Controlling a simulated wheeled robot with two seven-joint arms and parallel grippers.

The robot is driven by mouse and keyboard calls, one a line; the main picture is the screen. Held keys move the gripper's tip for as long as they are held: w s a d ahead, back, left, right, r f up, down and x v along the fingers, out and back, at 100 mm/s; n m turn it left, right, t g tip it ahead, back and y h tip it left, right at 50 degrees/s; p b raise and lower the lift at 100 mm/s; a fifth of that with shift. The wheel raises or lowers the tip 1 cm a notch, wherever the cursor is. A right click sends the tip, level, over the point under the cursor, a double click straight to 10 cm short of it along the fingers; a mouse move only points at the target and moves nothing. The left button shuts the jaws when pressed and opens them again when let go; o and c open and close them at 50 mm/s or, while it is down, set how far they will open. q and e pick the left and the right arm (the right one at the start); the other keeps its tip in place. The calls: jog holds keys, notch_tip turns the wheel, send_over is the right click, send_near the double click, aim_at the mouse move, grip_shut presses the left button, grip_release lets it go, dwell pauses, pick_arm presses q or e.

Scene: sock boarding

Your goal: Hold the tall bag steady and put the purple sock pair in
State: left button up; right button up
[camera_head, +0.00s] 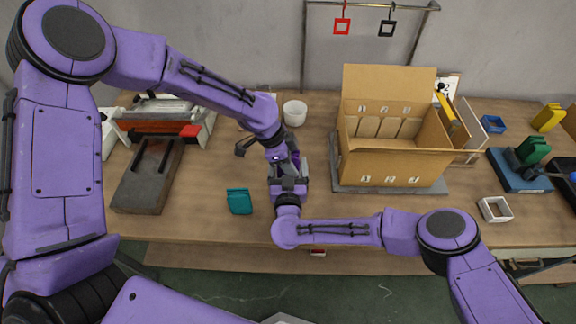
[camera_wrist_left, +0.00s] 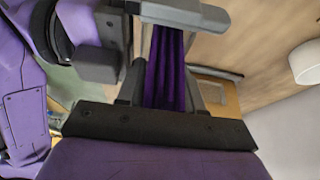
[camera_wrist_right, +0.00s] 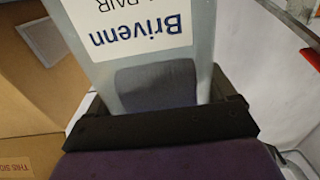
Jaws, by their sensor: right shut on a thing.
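The tall bag (camera_wrist_right: 190,45) is pale and translucent, with a blue "Brivenn" label. In the right wrist view it stands between the fingers of my right gripper (camera_wrist_right: 160,100), which is shut on it. A dark purplish shape shows through the bag. The purple sock pair (camera_wrist_left: 165,70) shows as a deep purple folded strip in the left wrist view, between the fingers of my left gripper (camera_wrist_left: 167,90). I cannot tell whether these fingers press on it. In the head view the two grippers meet near the table's middle, hiding most of bag and socks.
An open cardboard box (camera_head: 398,165) with dividers stands right of my grippers. A white cup (camera_head: 295,113) stands behind them.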

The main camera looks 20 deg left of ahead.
pick_arm(q)
jog(key=o, duration=0.5)
jog(key=v, duration=1.2)
jog(key=shift+r, duration=0.1)
pick_arm(e)
jog(key=o, duration=0.8)
jog(key=shift+s, duration=0.1)
jog(key=v, duration=1.2)
